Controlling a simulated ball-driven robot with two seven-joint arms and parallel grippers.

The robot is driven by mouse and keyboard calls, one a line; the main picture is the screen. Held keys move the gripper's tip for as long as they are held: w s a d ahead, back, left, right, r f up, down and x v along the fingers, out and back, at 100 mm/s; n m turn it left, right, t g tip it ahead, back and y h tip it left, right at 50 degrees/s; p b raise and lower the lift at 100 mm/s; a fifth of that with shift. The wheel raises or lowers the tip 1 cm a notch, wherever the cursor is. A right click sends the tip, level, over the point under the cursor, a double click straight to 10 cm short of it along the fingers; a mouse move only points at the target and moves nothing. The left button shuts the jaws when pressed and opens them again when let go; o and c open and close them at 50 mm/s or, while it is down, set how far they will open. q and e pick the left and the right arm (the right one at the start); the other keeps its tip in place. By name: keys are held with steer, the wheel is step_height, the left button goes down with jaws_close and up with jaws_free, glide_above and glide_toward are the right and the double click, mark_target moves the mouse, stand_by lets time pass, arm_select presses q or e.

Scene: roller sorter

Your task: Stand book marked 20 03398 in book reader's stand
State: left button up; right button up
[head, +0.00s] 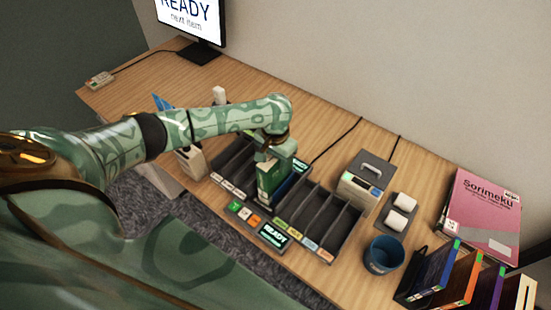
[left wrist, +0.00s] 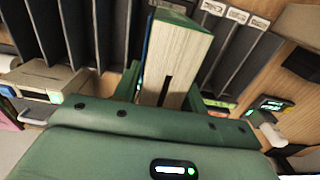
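A green book (head: 269,179) is upright between the fingers of my left gripper (head: 275,158), over the middle of the dark slotted rack. In the left wrist view its pale page block (left wrist: 175,62) faces the camera, with a finger on each side of my left gripper (left wrist: 160,88). Its number is too small to read, and its lower end is hidden, so I cannot tell whether it rests on anything. A lit READY panel (head: 272,235) lies just in front of it, at what looks like the book reader. My right gripper is not in view.
Empty rack slots lie left (head: 232,160) and right (head: 320,212) of the book. A blue item stands close beside it. Further right are a grey device (head: 362,180), a blue cup (head: 383,254), a pink book (head: 482,215) and several upright books (head: 462,278).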

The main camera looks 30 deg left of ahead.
arm_select(q)
steer(key=shift+o, duration=1.3)
step_height(320, 180, up, 16)
steer(key=p, duration=0.6)
steer(key=shift+r, duration=0.15)
